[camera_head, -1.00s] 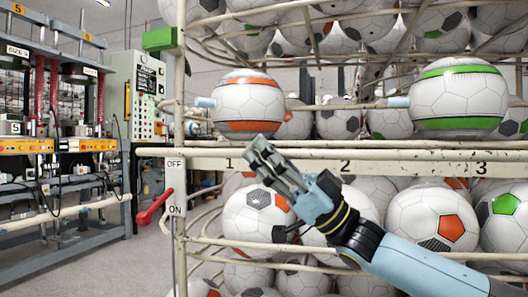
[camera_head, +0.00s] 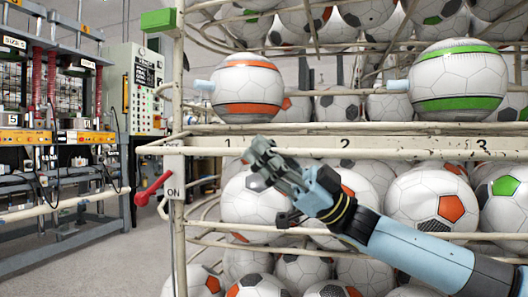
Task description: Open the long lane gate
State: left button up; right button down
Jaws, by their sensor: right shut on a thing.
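A cream-white pipe bar (camera_head: 160,150), which looks like the lane gate, crosses the front of the ball rack just under the numbered rail. Its rounded left end sticks out past the rack's upright post. My right gripper (camera_head: 262,163) is at this bar below the number 1, with its dark fingers shut. The fingers hide what is between them, and the grip seems to be on the bar. My left gripper is not in view.
The numbered rail (camera_head: 412,144) carries 1, 2 and 3. An orange-striped ball (camera_head: 248,85) and a green-striped ball (camera_head: 458,80) sit above it. A red lever (camera_head: 152,187) is on the post. Balls fill the lower rack; the floor (camera_head: 105,262) at left is clear.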

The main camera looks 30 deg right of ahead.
jog(key=c, duration=1.5)
grip_release()
jog(key=shift+w+d+t, duration=0.15)
jog(key=shift+d+t, duration=0.05)
jog(key=shift+t, duration=0.1)
jog(key=shift+o, duration=1.1)
jog(key=shift+a, duration=0.1)
jog(key=shift+f, duration=0.1)
jog(key=v, duration=1.2)
